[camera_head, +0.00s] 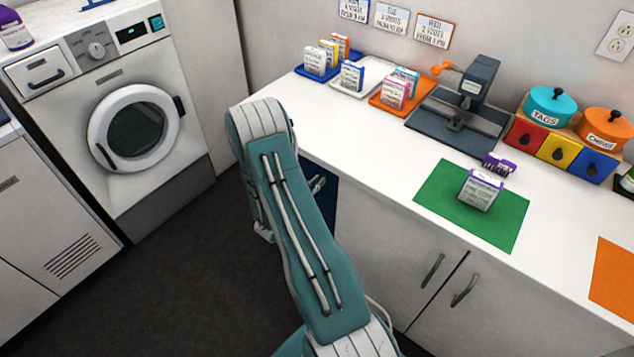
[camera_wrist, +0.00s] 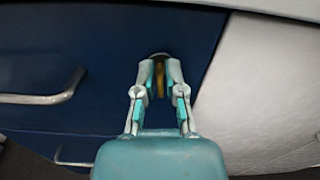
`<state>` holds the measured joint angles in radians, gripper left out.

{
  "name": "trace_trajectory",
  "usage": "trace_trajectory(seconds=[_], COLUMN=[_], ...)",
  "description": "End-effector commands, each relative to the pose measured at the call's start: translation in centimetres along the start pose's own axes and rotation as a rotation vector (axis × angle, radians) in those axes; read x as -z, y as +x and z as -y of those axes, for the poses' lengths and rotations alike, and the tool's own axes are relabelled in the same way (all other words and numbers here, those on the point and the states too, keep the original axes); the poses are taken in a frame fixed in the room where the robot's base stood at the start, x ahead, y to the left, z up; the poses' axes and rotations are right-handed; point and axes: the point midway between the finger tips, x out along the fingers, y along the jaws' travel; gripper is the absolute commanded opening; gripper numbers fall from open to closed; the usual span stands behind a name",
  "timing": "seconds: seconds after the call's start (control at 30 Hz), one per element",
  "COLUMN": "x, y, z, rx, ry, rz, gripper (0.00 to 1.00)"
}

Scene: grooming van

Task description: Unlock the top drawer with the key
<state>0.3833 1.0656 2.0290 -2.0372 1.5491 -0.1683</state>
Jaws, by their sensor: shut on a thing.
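My gripper (camera_wrist: 160,72) is shut on a brass-coloured key (camera_wrist: 159,80) in the wrist view. Only a narrow, edge-on strip of the key shows between the fingers. The drawer looks closed. In the head view my arm hides most of the blue drawer unit (camera_head: 326,200) and the gripper.
The white counter (camera_head: 375,145) overhangs the drawers. A lower handle (camera_wrist: 75,160) shows at the bottom left of the wrist view. White cabinet doors (camera_head: 390,255) stand right of the blue unit. A washer (camera_head: 175,150) stands left, with clear floor (camera_head: 190,270) between.

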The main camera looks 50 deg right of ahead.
Motion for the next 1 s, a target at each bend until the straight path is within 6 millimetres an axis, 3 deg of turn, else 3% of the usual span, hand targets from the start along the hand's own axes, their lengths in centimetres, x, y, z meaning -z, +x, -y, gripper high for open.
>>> trace_trajectory(seconds=[1.0], x=[0.11], y=[0.01], z=[-0.97], rx=[-0.008], ry=[-0.933], rz=[0.007], gripper=[0.00])
